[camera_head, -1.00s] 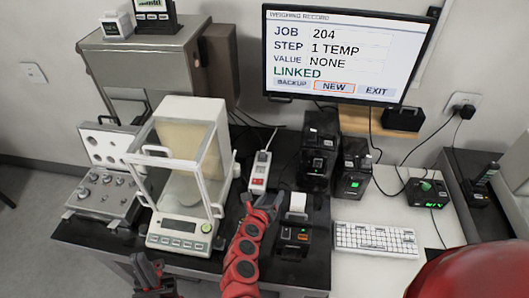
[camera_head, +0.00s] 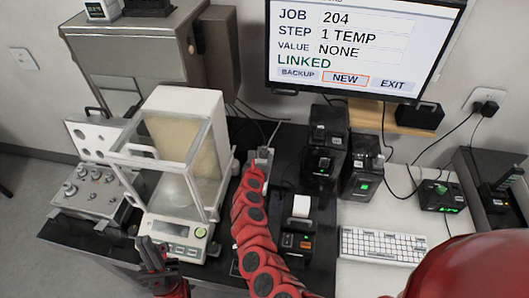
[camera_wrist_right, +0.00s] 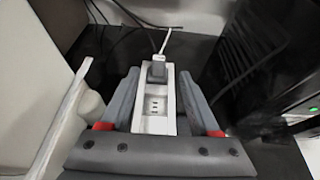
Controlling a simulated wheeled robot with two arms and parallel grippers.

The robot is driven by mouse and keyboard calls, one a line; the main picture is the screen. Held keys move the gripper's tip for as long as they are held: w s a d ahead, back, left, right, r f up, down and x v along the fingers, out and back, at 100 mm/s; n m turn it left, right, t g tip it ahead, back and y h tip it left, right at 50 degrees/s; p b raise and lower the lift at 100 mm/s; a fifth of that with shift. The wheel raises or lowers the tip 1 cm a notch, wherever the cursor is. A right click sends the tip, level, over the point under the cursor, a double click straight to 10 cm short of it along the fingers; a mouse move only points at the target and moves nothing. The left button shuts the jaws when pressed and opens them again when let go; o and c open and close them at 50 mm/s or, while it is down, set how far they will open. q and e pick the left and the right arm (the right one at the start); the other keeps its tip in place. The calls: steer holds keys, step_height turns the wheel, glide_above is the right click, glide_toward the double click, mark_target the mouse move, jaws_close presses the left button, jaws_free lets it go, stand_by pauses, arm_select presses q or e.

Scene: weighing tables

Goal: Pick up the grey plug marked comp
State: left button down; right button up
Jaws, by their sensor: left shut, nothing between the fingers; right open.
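A dark grey plug (camera_wrist_right: 157,72) sits in the far part of a white socket strip (camera_wrist_right: 154,122) in the right wrist view. No marking can be read on it. My right gripper (camera_wrist_right: 159,79) is open, its fingers on either side of the strip and plug; contact cannot be told. In the head view my right gripper (camera_head: 260,160) is over the strip, behind the balance's right side, and the arm hides most of the strip and the plug. My left gripper (camera_head: 151,254) is shut and empty in front of the balance.
A glass-sided balance (camera_head: 180,165) stands left of my right arm. A weight case (camera_head: 88,190) is further left. Black boxes (camera_head: 323,150), a small printer (camera_head: 297,240) and a white keyboard (camera_head: 380,246) are to the right. Cables run behind the strip.

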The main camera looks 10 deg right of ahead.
mark_target(264, 151)
steer(key=shift+w+d, duration=0.25)
steer(key=shift+w, duration=0.35)
steer(key=shift+f+x, duration=0.2)
steer(key=shift+x, duration=1.2)
steer(key=shift+w+f, duration=0.2)
steer(key=shift+f, duration=0.05)
steer(key=x, duration=0.1)
steer(key=b+x, duration=0.1)
steer(key=x, duration=0.1)
steer(key=shift+w+a+f, duration=0.1)
steer(key=shift+w+f, duration=0.1)
steer(key=shift+f, duration=0.25)
steer(key=shift+w+d, duration=0.3)
jaws_close()
